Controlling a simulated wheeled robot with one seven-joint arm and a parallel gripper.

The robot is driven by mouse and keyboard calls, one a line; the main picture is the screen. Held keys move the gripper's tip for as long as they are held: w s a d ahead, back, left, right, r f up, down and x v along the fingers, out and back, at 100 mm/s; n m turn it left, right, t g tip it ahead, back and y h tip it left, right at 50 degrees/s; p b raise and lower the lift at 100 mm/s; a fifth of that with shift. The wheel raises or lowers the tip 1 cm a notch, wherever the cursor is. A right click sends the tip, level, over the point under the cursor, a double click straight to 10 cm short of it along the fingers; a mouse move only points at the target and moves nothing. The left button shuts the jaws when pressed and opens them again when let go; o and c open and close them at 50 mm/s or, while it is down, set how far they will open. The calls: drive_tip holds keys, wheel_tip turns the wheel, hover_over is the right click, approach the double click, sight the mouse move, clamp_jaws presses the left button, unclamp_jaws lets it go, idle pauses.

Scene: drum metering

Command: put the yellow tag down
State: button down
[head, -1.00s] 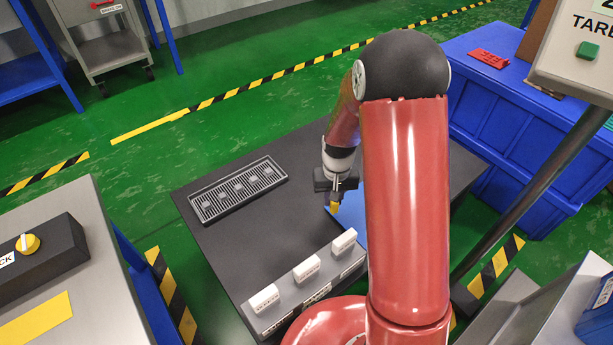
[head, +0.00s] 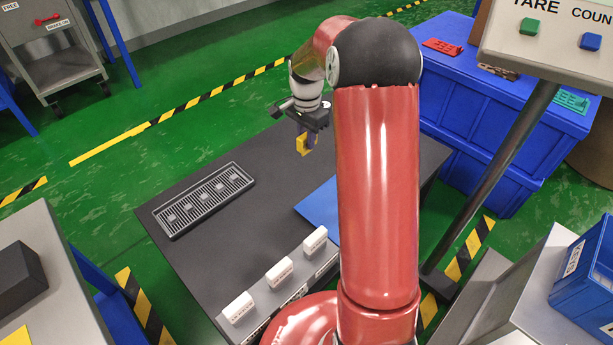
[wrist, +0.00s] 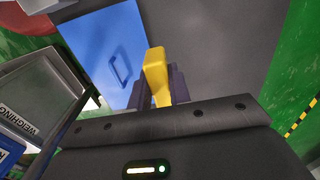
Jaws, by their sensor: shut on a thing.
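The yellow tag (head: 304,144) is between the fingers of my gripper (head: 308,140), held above the dark table (head: 220,260). In the wrist view the yellow tag (wrist: 156,72) stands out between the two dark fingers of my gripper (wrist: 159,88). My gripper is shut on it. A blue mat (head: 320,206) lies on the table, partly hidden behind my arm in the head view.
A black slotted tray (head: 204,199) lies on the table's left part. White blocks (head: 279,271) stand in a row along the near edge. Blue crates (head: 490,120) bear red and green tags. A post with a button panel (head: 545,45) stands at right.

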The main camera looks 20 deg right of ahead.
wheel_tip(320, 180, down, 15)
drive_tip(key=shift+f, duration=0.1)
idle(0.3)
drive_tip(key=shift+f, duration=0.15)
drive_tip(key=c, duration=1.3)
unclamp_jaws()
